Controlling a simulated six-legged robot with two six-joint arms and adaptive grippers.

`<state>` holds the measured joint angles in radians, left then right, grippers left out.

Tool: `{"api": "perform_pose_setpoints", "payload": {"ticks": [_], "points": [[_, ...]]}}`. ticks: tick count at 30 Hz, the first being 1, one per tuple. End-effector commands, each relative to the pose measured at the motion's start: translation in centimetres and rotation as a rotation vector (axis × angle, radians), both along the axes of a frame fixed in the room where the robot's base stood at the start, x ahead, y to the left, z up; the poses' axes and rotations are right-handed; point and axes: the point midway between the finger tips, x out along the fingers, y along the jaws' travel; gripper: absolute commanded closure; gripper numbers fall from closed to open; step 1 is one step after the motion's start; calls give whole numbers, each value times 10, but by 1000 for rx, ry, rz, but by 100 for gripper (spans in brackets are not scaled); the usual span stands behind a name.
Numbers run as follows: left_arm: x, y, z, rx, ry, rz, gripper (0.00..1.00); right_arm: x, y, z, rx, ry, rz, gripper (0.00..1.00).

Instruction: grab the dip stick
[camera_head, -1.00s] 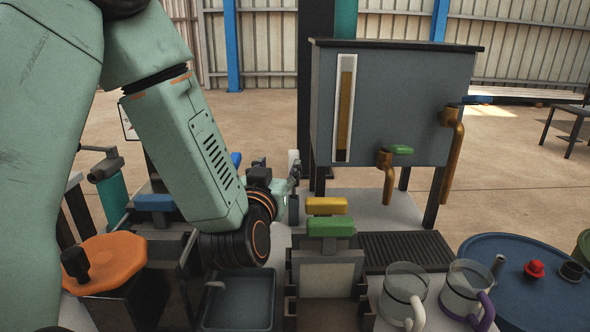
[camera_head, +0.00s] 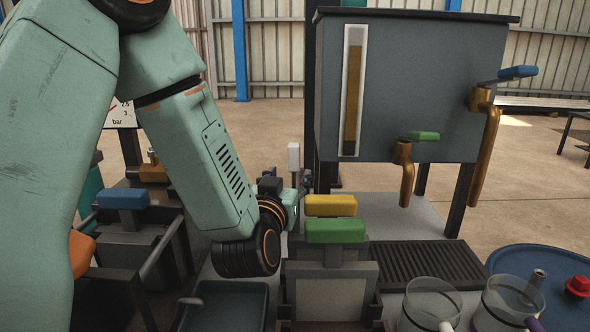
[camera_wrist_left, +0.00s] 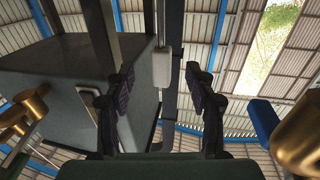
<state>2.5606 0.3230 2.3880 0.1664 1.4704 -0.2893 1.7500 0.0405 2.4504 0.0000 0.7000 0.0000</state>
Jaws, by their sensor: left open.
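A white upright block (camera_head: 293,157), which looks like the dip stick's handle, stands just left of the grey tank. Its lower part is hidden behind my left gripper (camera_head: 304,182). In the left wrist view the white block (camera_wrist_left: 163,65) shows between the two dark fingers of my left gripper (camera_wrist_left: 161,92), beyond their tips. The fingers are spread apart, with nothing held between them. I cannot tell the exact gap to the block. My right gripper is not in view.
The grey tank (camera_head: 410,80) with a level gauge and brass taps stands close right of the gripper. Yellow (camera_head: 330,205) and green (camera_head: 335,231) handles are just below it. Glass mugs (camera_head: 430,305) and a blue drum (camera_head: 555,270) are at lower right.

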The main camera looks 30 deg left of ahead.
Motion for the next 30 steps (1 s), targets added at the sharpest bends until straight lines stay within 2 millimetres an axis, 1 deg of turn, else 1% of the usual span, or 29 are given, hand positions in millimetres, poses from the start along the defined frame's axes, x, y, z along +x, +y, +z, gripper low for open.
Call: {"api": "perform_pose_setpoints", "payload": {"ticks": [5, 10, 13, 17, 23, 30], "points": [[17, 7, -1, -1, -4, 1, 45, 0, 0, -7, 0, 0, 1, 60], [41, 18, -3, -1, -4, 2, 45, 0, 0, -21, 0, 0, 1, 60], [52, 22, -2, 1, -2, 1, 45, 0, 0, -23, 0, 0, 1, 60], [60, 24, -1, 0, 0, 0, 45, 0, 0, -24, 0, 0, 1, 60], [61, 25, -1, 0, 1, 0, 45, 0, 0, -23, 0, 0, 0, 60], [62, 25, -1, 0, 1, 0, 64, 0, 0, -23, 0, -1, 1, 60]]}}
